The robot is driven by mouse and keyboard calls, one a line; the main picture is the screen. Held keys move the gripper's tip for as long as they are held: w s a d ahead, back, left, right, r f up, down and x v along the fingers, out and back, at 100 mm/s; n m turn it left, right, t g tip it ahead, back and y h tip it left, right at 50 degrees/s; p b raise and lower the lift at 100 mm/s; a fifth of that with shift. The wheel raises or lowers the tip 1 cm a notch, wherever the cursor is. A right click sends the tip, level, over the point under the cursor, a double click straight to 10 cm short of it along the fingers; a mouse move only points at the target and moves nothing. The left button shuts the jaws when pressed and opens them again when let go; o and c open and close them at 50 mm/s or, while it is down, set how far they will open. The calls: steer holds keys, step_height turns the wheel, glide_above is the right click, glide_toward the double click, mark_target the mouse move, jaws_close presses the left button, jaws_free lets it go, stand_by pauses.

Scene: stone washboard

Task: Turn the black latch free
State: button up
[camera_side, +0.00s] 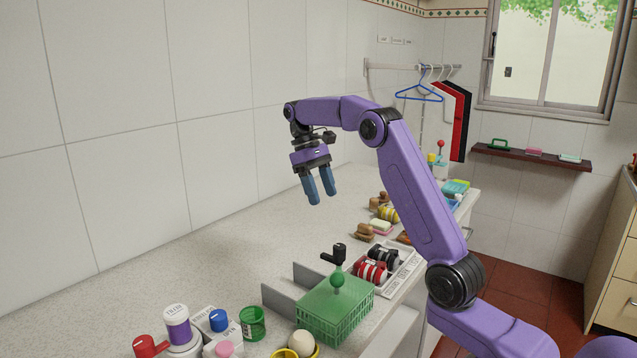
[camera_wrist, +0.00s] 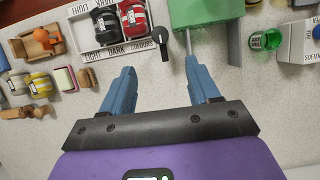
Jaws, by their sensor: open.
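The black latch (camera_side: 338,254) has an upright knob and a short arm pointing left in the side view. It stands between the green lidded basket (camera_side: 335,307) and the sorting tray (camera_side: 402,275). In the wrist view the black latch (camera_wrist: 164,42) shows between the tray's right end and the green basket (camera_wrist: 205,12). My gripper (camera_side: 322,197) is open and empty, with blue fingers pointing down, well above the counter and apart from the latch. In the wrist view the latch lies beyond the gap between the fingertips (camera_wrist: 160,78).
Grey upright plates (camera_side: 282,300) stand beside the basket. The tray holds red and black rolls. A green cup (camera_side: 252,323), white-and-purple jar (camera_side: 177,325) and red-handled item (camera_side: 148,346) stand near the front. The counter (camera_side: 190,260) toward the wall is clear.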

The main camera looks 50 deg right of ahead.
steer(key=shift+v, duration=0.95)
steer(key=s+a+f+n+t+h, duration=0.1)
steer(key=s+a+n, duration=0.3)
steer(key=a, duration=0.5)
steer(key=s+a+f+n+t, duration=0.1)
steer(key=s+a+n+t, duration=0.1)
steer(key=s+a, duration=0.6)
steer(key=s+a+f+n, duration=0.2)
steer(key=s+f+n, duration=0.1)
steer(key=s, duration=0.8)
steer(key=s+a+f+n+t+y, duration=0.1)
steer(key=s+f+n, duration=0.2)
steer(key=s, duration=0.8)
step_height(320, 180, down, 2)
steer(key=shift+a+f+n+t, duration=0.2)
steer(key=shift+a+n+t, duration=0.1)
steer(key=shift+a+n, duration=0.1)
steer(key=shift+w, duration=0.1)
